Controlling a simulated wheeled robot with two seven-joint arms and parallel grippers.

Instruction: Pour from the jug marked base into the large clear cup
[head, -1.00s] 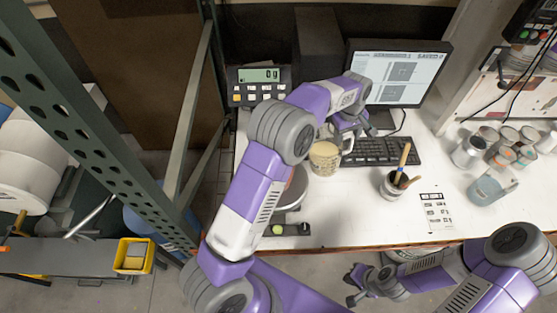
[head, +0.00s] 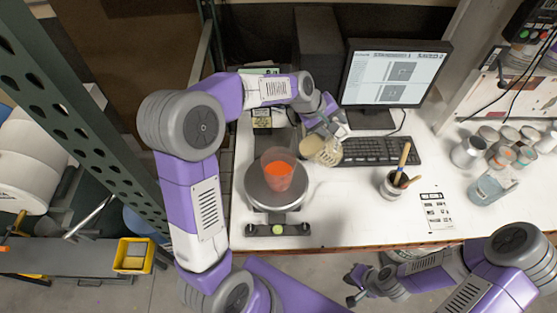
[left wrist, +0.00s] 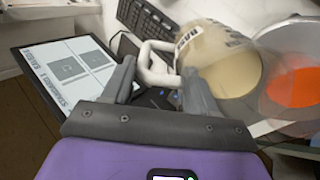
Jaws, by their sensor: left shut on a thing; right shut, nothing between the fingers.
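The jug marked base (head: 327,154), see-through with beige contents, is tilted leftward beside the large clear cup (head: 277,172). The cup holds orange-red liquid and stands on the round plate of a scale (head: 276,201). My left gripper (head: 335,124) is shut on the jug's handle. In the left wrist view the gripper (left wrist: 157,72) grips the pale handle, and the jug (left wrist: 222,62) lies close to the cup (left wrist: 291,82). No stream between them can be made out. My right gripper (head: 353,285) is shut and empty, below the table's front edge.
A keyboard (head: 380,151) and monitor (head: 395,75) stand behind the jug. A pot with a brush (head: 392,184), several small cans (head: 509,142) and a blue-grey jug (head: 487,189) are to the right. The table's front middle is clear.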

